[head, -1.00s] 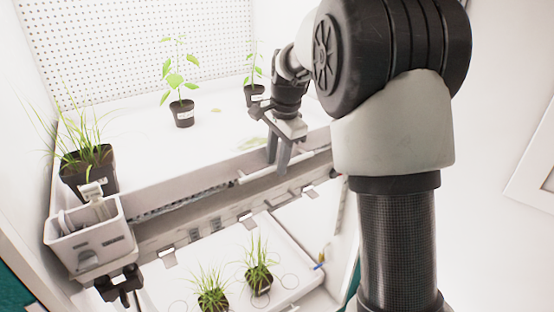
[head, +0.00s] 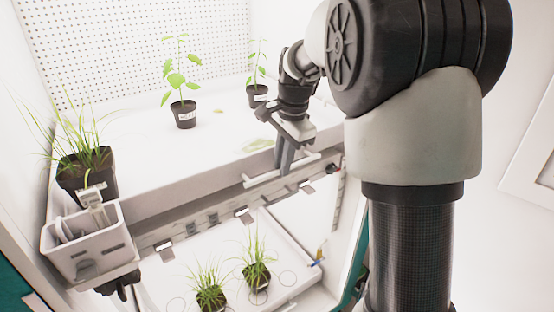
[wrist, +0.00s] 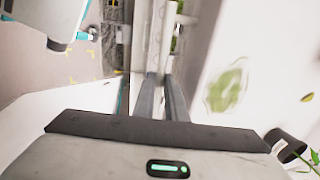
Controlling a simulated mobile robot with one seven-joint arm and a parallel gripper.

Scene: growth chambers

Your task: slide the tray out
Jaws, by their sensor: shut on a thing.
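The tray (head: 140,150) is the white upper shelf tray carrying potted plants. A pale bar handle (head: 262,179) runs along its front edge, right of the middle. My gripper (head: 286,168) points down at the front edge and is shut on the handle. In the wrist view, the two grey fingers of my gripper (wrist: 161,88) close around the white handle bar (wrist: 157,40). The fingers and wrist hide part of the handle and of the tray's front edge.
A leafy plant (head: 184,112), a smaller one (head: 257,95) and a grassy plant (head: 85,170) stand on the tray. A grey caddy (head: 88,245) hangs at its left front. Below is a lower white tray (head: 175,275) with two grassy pots. A wall closes off the left.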

